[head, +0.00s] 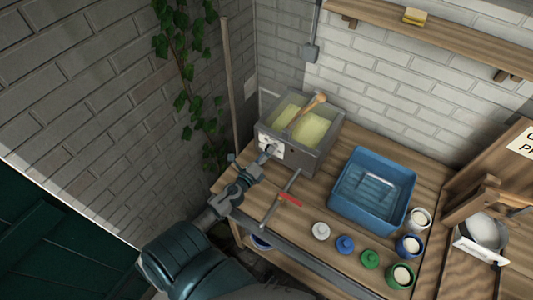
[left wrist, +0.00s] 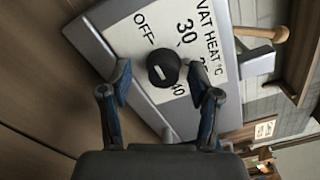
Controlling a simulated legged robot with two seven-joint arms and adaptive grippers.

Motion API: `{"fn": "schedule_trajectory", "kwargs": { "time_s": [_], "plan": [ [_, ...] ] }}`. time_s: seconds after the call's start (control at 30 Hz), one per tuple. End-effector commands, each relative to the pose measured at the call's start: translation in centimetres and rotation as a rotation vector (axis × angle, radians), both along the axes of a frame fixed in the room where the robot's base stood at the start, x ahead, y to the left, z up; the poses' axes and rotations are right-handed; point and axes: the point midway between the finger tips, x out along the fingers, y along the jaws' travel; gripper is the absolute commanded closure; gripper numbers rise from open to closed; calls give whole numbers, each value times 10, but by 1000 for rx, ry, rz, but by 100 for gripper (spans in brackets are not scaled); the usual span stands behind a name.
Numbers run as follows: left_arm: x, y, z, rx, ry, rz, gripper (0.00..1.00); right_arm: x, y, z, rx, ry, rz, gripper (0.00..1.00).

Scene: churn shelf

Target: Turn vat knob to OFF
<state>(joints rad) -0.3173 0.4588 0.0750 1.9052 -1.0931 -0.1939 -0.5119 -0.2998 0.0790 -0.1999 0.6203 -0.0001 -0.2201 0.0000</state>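The vat (head: 325,145) is a grey metal box with two yellowish compartments at the back of the bench. Its white label plate (left wrist: 205,50) reads "VAT HEAT °C" with OFF, 30 and 40 in the left wrist view. The round black vat knob (left wrist: 163,68) sits on this plate and has a short pale mark. I cannot tell clearly which label the mark points at. My left gripper (head: 267,153) is at the vat's front. In the left wrist view my left gripper (left wrist: 160,83) is open, its fingertips apart on either side of the knob. My right gripper is out of view.
A wooden-handled tool (head: 308,108) rests across the vat. A blue tub (head: 372,190) stands to its right, with several small pots in front. A red-handled tool (head: 290,199) lies near the bench's front edge. A wooden shelf (head: 440,35) is above.

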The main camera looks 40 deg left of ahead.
Motion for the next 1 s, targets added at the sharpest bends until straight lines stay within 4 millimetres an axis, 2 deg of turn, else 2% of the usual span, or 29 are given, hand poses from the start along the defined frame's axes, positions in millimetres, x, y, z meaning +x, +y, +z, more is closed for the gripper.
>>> {"fn": "schedule_trajectory", "kwargs": {
  "time_s": [0.13, 0.23, 0.5, 0.7, 0.83, 1.0],
  "plan": [
    [-4, -1, 0, -1, 0, 0, 38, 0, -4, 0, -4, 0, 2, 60],
    [-16, -3, -1, -3, 1, 0, 38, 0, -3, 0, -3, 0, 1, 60],
    [-76, -8, -2, -8, 1, 5, 38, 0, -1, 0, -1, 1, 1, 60],
    [-106, -11, -2, -7, 1, 3, 38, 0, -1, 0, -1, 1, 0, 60],
    [-116, -12, -2, -3, 1, 1, 38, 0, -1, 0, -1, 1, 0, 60],
    [-119, -12, -1, -1, 1, 0, 38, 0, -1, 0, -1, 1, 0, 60]
  ]
}}
